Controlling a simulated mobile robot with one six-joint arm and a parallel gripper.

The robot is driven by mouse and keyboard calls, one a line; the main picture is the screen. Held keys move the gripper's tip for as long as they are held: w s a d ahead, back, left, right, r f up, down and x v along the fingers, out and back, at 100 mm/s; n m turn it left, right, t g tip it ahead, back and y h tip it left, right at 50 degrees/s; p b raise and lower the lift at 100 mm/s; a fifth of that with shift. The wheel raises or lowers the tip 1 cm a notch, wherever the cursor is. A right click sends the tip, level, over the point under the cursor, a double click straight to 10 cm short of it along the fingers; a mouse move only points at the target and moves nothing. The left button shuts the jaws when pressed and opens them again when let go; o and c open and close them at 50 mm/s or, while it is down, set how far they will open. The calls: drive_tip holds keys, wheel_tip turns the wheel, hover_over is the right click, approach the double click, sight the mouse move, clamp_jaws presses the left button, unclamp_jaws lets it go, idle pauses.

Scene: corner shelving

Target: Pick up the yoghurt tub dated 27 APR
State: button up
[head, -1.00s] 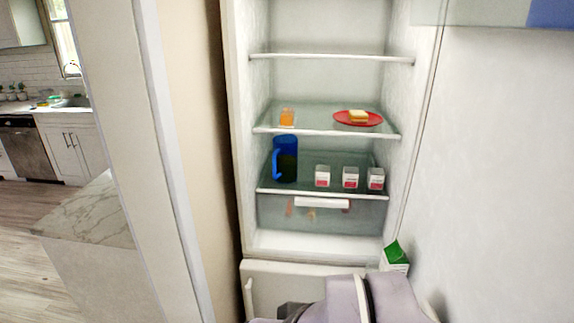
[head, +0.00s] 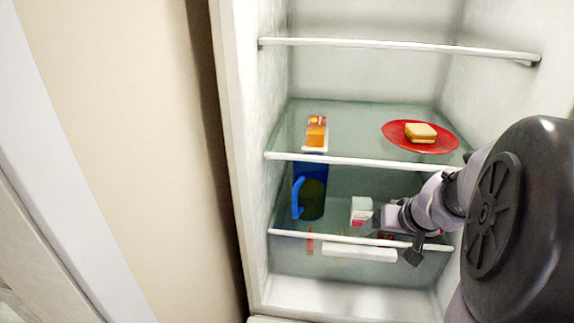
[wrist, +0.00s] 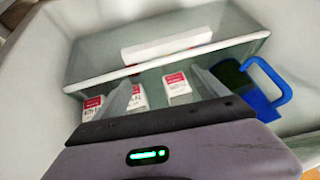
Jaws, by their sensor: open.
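Three small white yoghurt tubs with red labels stand in a row on the lower glass shelf. The wrist view shows the left tub (wrist: 93,108), the middle tub (wrist: 137,97) and the right tub (wrist: 177,88), nearest the jug. Their dates are too small to read, so I cannot tell which is 27 APR. My gripper (wrist: 162,78) is open, its fingers reaching toward the row, with the middle and right tubs showing between them. In the head view, my gripper (head: 374,217) is beside one visible tub (head: 361,208); the arm mostly hides the others.
A blue jug (head: 312,190) stands left of the tubs. The shelf above (head: 350,160) holds an orange-and-white carton (head: 316,134) and a red plate (head: 394,137) with a sandwich (head: 421,132), close over my arm.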

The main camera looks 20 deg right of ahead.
sight(364, 208)
drive_tip(key=w, duration=0.3)
drive_tip(key=w+d, duration=0.1)
drive_tip(key=w, duration=0.2)
drive_tip(key=w+d, duration=0.1)
drive_tip(key=w, duration=0.2)
drive_tip(key=shift+w+p, duration=0.15)
drive_tip(key=shift+p, duration=0.25)
drive_tip(key=x, duration=0.2)
drive_tip(key=b+x, duration=0.1)
drive_tip(key=x, duration=0.2)
drive_tip(key=shift+w+d+f, duration=0.1)
drive_tip(key=shift+w, duration=0.35)
drive_tip(key=c, duration=1.7)
drive_tip(key=shift+o, duration=0.2)
